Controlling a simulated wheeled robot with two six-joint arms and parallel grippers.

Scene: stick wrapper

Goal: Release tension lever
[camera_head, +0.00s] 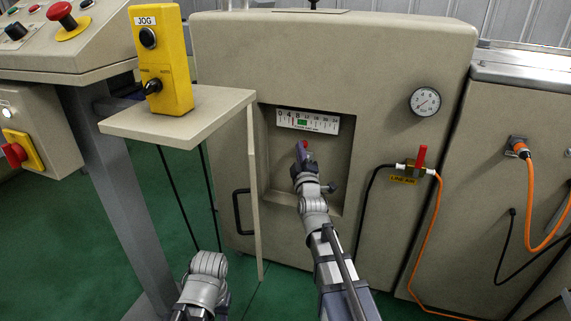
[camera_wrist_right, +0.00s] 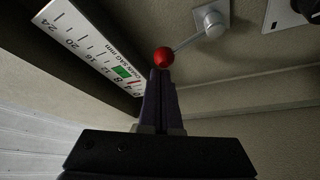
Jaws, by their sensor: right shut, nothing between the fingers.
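The tension lever shows in the right wrist view as a red ball knob (camera_wrist_right: 163,57) on a thin grey rod that runs to a grey mount (camera_wrist_right: 211,20). In the head view the red knob (camera_head: 306,143) sits inside the recess of the beige machine, below the white scale (camera_head: 308,122). My right gripper (camera_wrist_right: 161,78) is shut and empty, its fingertips right at the knob; I cannot tell whether they touch it. In the head view the right gripper (camera_head: 303,156) reaches into the recess and partly hides the lever. My left gripper is not in view; only part of that arm shows.
An open panel door (camera_head: 254,200) stands left of the recess. A yellow JOG box (camera_head: 162,60) is on a shelf at the left. To the right are a pressure gauge (camera_head: 424,101), a red-handled air valve (camera_head: 421,160) and orange hoses. The wrist view shows the scale (camera_wrist_right: 85,45) close by.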

